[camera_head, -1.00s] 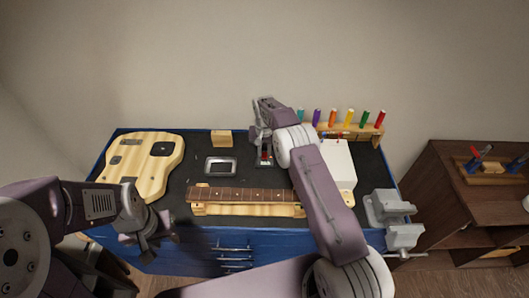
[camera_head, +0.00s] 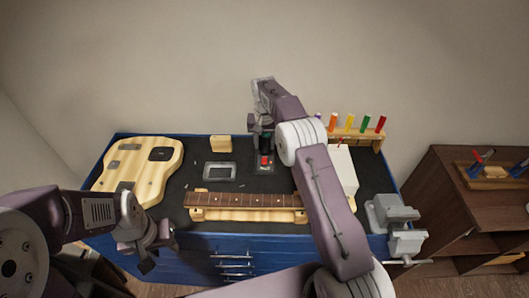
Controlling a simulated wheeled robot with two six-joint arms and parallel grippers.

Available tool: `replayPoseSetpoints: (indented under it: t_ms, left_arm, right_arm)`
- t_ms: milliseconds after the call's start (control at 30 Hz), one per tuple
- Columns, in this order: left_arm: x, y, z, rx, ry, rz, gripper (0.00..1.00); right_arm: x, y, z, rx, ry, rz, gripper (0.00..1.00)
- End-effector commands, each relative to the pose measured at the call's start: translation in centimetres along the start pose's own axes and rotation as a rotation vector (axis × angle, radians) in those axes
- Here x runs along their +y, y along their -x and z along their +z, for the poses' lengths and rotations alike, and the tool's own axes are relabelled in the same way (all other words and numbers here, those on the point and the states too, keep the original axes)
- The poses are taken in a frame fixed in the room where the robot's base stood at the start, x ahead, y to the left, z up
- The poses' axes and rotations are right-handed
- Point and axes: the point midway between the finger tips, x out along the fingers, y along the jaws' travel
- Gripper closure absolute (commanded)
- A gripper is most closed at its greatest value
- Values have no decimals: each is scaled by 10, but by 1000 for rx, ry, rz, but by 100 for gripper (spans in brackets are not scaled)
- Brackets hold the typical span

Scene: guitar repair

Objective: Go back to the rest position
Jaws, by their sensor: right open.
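My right gripper (camera_head: 258,120) is raised above the back middle of the blue workbench (camera_head: 205,240). It is open, just above and behind an upright tool with a black top and red lower part (camera_head: 265,159). The two overlap in the picture, but I see no grip on the tool. My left gripper (camera_head: 157,256) hangs in front of the bench's front left edge, away from the objects. Its small fingers do not show clearly whether they are apart.
A guitar body (camera_head: 140,168) lies at left. A fretted neck (camera_head: 243,199) rests along the front. A wooden block (camera_head: 220,144) and a grey-framed part (camera_head: 220,171) lie between. A white box (camera_head: 342,168), coloured-handle rack (camera_head: 365,139) and vise (camera_head: 393,214) are at right.

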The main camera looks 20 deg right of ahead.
Motion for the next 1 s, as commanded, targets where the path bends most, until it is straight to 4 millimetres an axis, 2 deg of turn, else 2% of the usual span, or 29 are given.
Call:
replayPoseSetpoints:
  t_ms: [100, 533, 633, 733, 833, 1000]
  left_arm:
    - [0, -1, 0, 0, 0, 0, 64]
    - [0, 0, 0, 0, 0, 0, 64]
    - [0, 0, 0, 0, 0, 0, 64]
    - [0, 0, 0, 0, 0, 0, 64]
    - [0, 0, 0, 0, 0, 0, 64]
    - [0, 0, 0, 0, 0, 0, 64]
  right_arm:
    - [0, 7, 0, 0, 0, 0, 58]
    - [0, 9, -1, 3, -1, -1, 58]
    - [-1, 29, -8, 40, -3, -13, 58]
    - [0, 74, -13, 98, -7, -32, 58]
    - [9, 106, 11, 87, -10, -32, 58]
    - [26, 127, 64, 66, 9, -36, 58]
